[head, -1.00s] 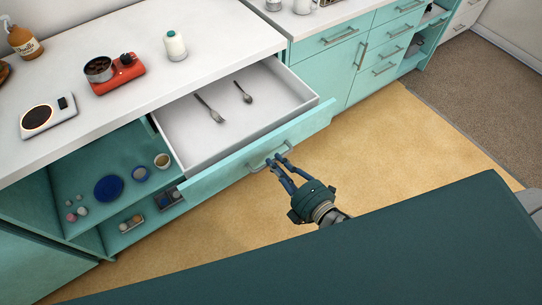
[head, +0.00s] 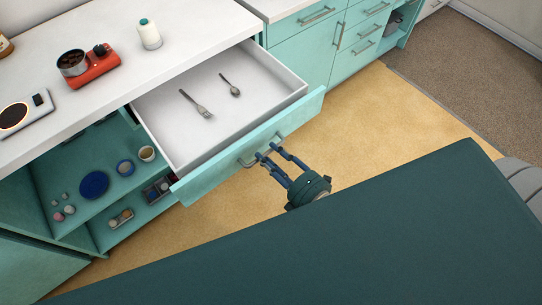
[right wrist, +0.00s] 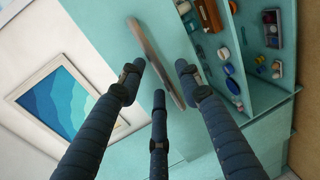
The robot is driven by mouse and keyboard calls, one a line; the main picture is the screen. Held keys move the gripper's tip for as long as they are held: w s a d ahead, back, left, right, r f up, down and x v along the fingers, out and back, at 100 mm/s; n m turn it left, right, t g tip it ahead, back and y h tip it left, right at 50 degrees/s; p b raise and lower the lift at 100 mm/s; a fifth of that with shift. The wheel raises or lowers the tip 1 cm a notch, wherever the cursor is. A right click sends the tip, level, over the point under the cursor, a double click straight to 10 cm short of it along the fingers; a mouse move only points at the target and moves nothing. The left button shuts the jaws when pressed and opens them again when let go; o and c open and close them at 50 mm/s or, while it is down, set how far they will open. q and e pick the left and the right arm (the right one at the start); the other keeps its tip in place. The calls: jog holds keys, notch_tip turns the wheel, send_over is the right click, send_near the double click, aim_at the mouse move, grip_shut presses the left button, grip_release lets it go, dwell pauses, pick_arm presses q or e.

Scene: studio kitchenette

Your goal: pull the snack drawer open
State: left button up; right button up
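The snack drawer is the pulled-out teal-fronted drawer (head: 290,122) under the white counter. A fork (head: 197,104) and a spoon (head: 231,86) lie inside it. Its bar handle (head: 247,161) is on the front face, and the handle also shows in the right wrist view (right wrist: 155,55). My right gripper (head: 270,152) is open at the handle, its fingers spread. In the right wrist view the handle runs between the parted fingers, and none looks clamped on it; light contact I cannot tell. My left gripper is not in view.
An open lower cabinet with a blue plate (head: 94,185), cups and small items lies left of the drawer. The counter holds a red scale (head: 95,70), a white bottle (head: 149,34) and a white scale (head: 18,118). Tan floor (head: 350,120) is clear on the right.

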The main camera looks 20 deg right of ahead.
jog(key=v, duration=1.2)
dwell(0.4)
jog(key=s+d+f+m+g+h, duration=0.15)
jog(key=f+m, duration=0.25)
jog(key=f, duration=0.6)
jog(key=s+f+m+g+h, duration=0.1)
jog(key=s+f+m+g, duration=0.25)
jog(key=f, duration=0.65)
jog(key=s+d+f+m+g+h, duration=0.15)
jog(key=f+m, duration=0.35)
jog(key=f, duration=0.5)
jog(key=s+d+f+m+g, duration=0.1)
jog(key=s+f+m+g, duration=0.5)
jog(key=s+f, duration=0.9)
jog(key=shift+s+d+m+g+h, duration=0.2)
jog(key=shift+s+m+g+h, duration=0.35)
jog(key=shift+s, duration=0.6)
